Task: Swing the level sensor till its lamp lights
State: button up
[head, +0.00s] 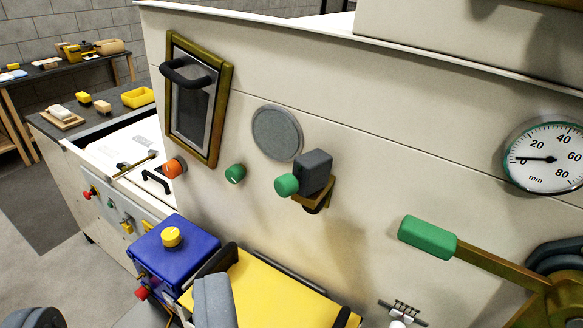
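A dark grey block (316,170) sits on a bronze bracket (313,196) on the cream hopper wall, with a green round knob (286,185) at its left. It may be the level sensor, but I cannot tell for sure. A green round cap (235,173) and an orange round cap (173,168) are on the wall further left. I cannot tell which of these is a lamp, and none clearly glows. A round grey disc (277,132) is above and left of the block.
A bronze lever with a green grip (428,237) sticks out at the lower right, below a round gauge (546,158). A framed window with a black handle (187,72) is at the left. A blue box (173,252) with a yellow button stands lower left. The space before the block looks clear.

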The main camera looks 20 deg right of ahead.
aim_at(311, 170)
jog(key=z, duration=1.5)
jog(key=k, duration=0.65)
jog(key=u, duration=0.55)
jog(key=i, duration=1)
